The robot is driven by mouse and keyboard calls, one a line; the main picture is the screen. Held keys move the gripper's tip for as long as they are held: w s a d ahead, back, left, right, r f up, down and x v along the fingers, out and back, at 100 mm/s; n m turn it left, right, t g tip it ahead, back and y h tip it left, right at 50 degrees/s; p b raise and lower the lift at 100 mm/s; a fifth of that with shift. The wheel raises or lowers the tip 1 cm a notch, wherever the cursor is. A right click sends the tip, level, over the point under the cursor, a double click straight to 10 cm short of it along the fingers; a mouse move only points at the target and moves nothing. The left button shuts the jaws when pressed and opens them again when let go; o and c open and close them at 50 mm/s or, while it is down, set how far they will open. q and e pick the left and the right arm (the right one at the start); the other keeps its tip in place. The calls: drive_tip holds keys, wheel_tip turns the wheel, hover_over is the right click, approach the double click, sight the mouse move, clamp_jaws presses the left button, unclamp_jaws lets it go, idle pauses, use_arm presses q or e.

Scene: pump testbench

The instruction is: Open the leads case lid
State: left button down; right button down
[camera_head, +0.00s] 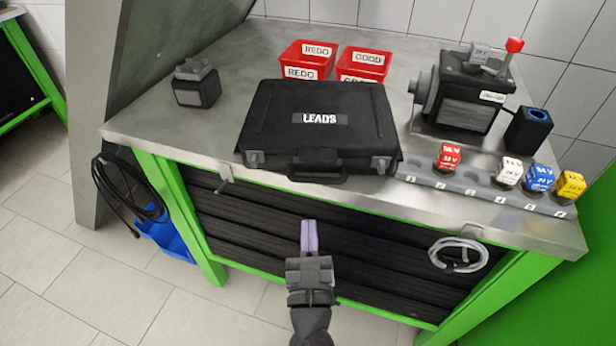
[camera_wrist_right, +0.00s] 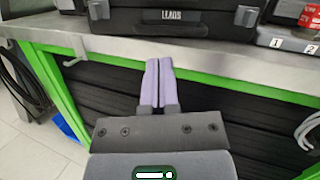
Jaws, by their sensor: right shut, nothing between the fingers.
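The black leads case (camera_head: 318,122) lies on the metal table with its lid closed. A white LEADS label is on the lid, and the handle (camera_head: 318,170) and two latches face the front edge. My right gripper (camera_head: 309,224) is shut and empty. It is in front of the table's front edge, below the case handle and apart from it. In the right wrist view the closed lilac fingers (camera_wrist_right: 158,64) point toward the table edge, with the case front (camera_wrist_right: 170,22) beyond them. My left gripper is not in view.
Red REDO (camera_head: 306,62) and GOOD (camera_head: 363,66) bins stand behind the case. A pump with a red-knobbed lever (camera_head: 463,96) stands right. A grey rack (camera_head: 480,192) holds coloured cubes at the front right. A small black block (camera_head: 196,86) sits left.

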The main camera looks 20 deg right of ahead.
sight(317, 184)
drive_tip(key=w+d+r+m, duration=0.1)
drive_tip(key=w, duration=0.1)
drive_tip(key=w+d+m+h, duration=0.1)
drive_tip(key=w, duration=0.2)
drive_tip(key=w+d+r, duration=0.1)
drive_tip(key=w, duration=0.2)
drive_tip(key=shift+d+r+m+h, duration=0.25)
drive_tip(key=shift+r+m+h, duration=0.1)
drive_tip(key=shift+m+h, duration=0.05)
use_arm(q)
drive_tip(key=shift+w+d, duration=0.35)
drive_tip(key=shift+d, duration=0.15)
use_arm(e)
drive_tip(key=shift+w+d+r, duration=0.15)
drive_tip(key=shift+w+d, duration=0.1)
drive_tip(key=shift+w, duration=0.3)
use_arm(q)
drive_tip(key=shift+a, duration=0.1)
